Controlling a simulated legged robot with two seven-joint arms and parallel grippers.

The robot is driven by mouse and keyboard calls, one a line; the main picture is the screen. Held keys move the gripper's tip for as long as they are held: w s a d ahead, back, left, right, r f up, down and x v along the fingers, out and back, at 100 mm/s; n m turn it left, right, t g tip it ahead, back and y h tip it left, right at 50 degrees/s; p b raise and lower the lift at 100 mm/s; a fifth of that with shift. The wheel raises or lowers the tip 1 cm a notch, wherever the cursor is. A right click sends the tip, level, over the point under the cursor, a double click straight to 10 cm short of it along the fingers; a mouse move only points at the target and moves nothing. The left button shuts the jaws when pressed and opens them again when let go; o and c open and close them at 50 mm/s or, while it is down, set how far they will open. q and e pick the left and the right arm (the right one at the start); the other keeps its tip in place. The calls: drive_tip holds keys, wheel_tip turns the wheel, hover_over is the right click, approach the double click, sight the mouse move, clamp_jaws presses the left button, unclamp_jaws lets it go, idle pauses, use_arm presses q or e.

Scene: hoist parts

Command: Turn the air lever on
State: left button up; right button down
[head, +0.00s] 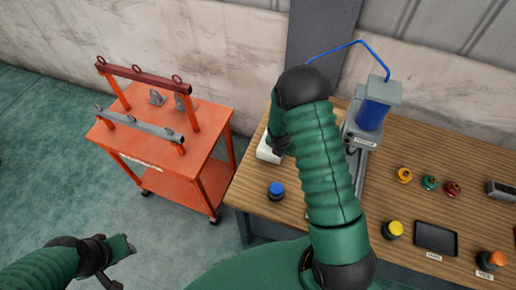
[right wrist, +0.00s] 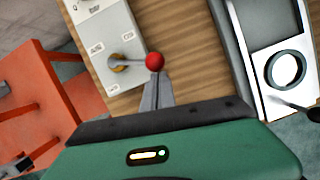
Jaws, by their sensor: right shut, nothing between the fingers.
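The air lever (right wrist: 136,63) is a thin rod with a red ball (right wrist: 155,62) at its end. It runs from a brass pivot (right wrist: 118,63) on a pale labelled box (right wrist: 100,30) and points right in the right wrist view. My right gripper (right wrist: 160,80) is shut and empty, its tips close beside the ball; I cannot tell whether they touch. In the head view the box (head: 266,151) shows at the table's left edge, partly behind my right arm, and the lever is hidden. My left gripper (head: 117,275) is low at the left, away from the table.
A blue cylinder press (head: 371,114) with a blue hose stands behind my right arm. A blue knob (head: 276,189) is near the table's left edge. Coloured knobs and a black tray (head: 435,238) lie right. An orange cart (head: 178,145) stands left of the wooden table (head: 399,149).

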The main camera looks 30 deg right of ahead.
drive_tip(key=d+p, duration=0.2)
drive_tip(key=shift+w+d, duration=0.3)
drive_tip(key=shift+d, duration=0.1)
use_arm(q)
drive_tip(key=v, duration=0.2)
drive_tip(key=shift+a+r, duration=0.25)
drive_tip(key=shift+r, duration=0.15)
use_arm(e)
drive_tip(key=shift+d, duration=0.2)
use_arm(q)
drive_tip(key=shift+s+r, duration=0.1)
drive_tip(key=shift+s, duration=0.1)
use_arm(e)
drive_tip(key=shift+s+d, duration=0.1)
use_arm(q)
drive_tip(key=shift+a, duration=0.1)
